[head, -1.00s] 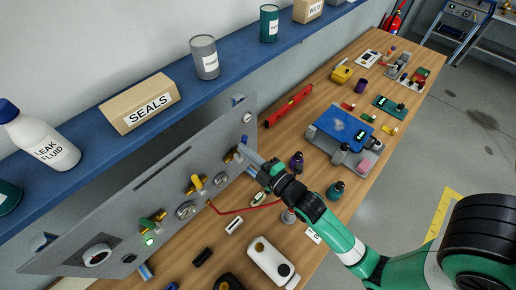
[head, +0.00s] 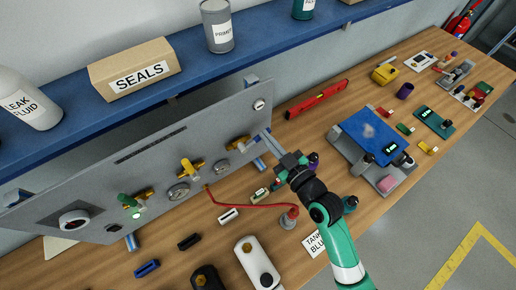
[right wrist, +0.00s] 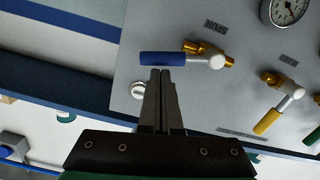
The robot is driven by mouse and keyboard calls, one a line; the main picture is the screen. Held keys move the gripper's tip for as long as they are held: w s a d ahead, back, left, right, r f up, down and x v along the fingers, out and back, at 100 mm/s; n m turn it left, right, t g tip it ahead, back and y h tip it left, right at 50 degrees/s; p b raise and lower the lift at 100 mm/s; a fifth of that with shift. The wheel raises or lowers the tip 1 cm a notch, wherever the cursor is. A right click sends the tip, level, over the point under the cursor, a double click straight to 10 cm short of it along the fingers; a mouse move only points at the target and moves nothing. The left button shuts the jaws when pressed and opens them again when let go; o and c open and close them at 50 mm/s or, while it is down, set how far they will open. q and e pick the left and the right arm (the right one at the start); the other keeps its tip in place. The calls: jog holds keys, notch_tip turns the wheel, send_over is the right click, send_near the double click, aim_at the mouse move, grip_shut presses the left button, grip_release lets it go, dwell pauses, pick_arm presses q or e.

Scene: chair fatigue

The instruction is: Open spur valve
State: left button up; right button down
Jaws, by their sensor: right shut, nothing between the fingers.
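The grey valve panel (head: 150,165) stands along the wall side of the bench. Its rightmost brass valve (head: 238,143) shows in the right wrist view with a blue lever handle (right wrist: 165,58) pointing left from its brass body (right wrist: 208,48). A yellow-handled valve (head: 190,169) and a green-handled valve (head: 130,203) sit further left on the panel. My right gripper (head: 266,137) is shut and empty beside the rightmost valve. In the right wrist view its fingertips (right wrist: 160,74) lie at the lower edge of the blue handle; contact is unclear. My left gripper is not in view.
Round gauges (head: 179,192) sit between the valves. A blue shelf (head: 130,100) with a SEALS box (head: 135,70) overhangs the panel. A red level (head: 318,100) and a blue-topped device (head: 368,132) lie to the right.

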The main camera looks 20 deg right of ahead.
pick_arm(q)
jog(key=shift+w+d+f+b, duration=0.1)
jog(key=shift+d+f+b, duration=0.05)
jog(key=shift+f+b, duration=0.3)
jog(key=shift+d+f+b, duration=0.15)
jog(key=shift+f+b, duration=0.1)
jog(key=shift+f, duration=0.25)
pick_arm(e)
jog(key=shift+w+d+f+m, duration=0.1)
jog(key=shift+d+f+m, duration=0.25)
jog(key=shift+f+m, duration=0.5)
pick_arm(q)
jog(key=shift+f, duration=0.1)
pick_arm(e)
notch_tip(320, 180, up, 5)
jog(key=p, duration=0.4)
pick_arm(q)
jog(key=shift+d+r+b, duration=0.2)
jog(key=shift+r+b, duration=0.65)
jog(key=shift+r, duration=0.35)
pick_arm(e)
jog(key=s+d, duration=0.2)
jog(key=s, duration=0.8)
jog(key=shift+s+f, duration=0.3)
jog(key=shift+f, duration=0.05)
